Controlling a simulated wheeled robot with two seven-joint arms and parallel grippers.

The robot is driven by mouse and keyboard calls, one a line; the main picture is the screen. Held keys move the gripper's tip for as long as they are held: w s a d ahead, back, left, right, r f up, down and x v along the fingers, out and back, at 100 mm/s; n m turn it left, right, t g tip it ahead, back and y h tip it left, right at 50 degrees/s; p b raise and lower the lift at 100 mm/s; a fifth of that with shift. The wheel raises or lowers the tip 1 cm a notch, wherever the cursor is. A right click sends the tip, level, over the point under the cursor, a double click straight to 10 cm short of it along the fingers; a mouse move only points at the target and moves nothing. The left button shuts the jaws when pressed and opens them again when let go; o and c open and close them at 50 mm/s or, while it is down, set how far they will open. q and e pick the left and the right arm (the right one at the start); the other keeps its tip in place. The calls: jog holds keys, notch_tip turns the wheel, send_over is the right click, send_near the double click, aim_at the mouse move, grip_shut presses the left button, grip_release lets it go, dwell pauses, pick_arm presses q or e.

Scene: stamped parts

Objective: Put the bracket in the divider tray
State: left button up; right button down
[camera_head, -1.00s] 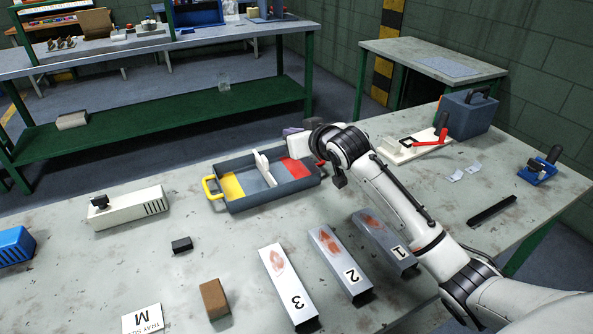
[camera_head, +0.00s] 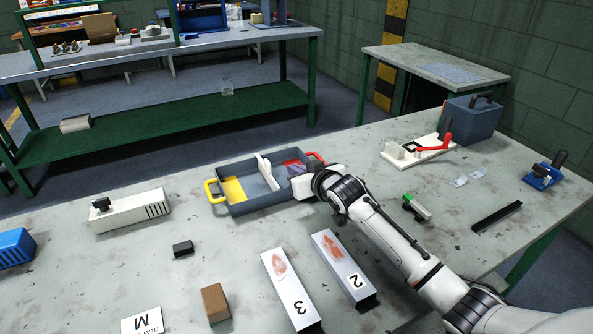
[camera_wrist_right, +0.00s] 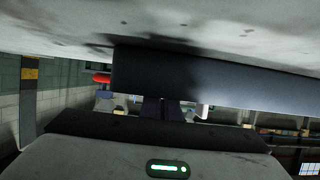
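The divider tray (camera_head: 255,207) is a blue-grey tray with yellow and red end handles, a white divider (camera_head: 265,172), and yellow and red floor patches. A purple piece (camera_head: 297,167), which I take to be the bracket, is at the tray's red right-hand end. My right gripper (camera_head: 303,182) reaches over the near right wall and appears shut on it, low in the tray. In the wrist view a dark purple shape (camera_wrist_right: 165,108) shows ahead of the gripper, below a broad dark panel. The fingertips are mostly hidden. My left gripper is out of view.
Metal channels 3 (camera_head: 290,290) and 2 (camera_head: 343,268) lie in front of the tray. A green-and-black tool (camera_head: 417,207), a black bar (camera_head: 497,216) and a white fixture (camera_head: 415,151) with a red lever are right. A cream box (camera_head: 130,211) stands left.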

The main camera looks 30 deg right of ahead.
jog(key=shift+s+f, duration=0.1)
jog(key=shift+f, duration=0.6)
jog(key=c, duration=2)
grip_release()
jog(key=shift+f, duration=0.3)
jog(key=shift+a, duration=0.1)
jog(key=shift+r, duration=0.25)
jog(key=v, duration=0.4)
jog(key=r+p+v, duration=0.1)
jog(key=v, duration=0.7)
jog(key=shift+r, duration=0.3)
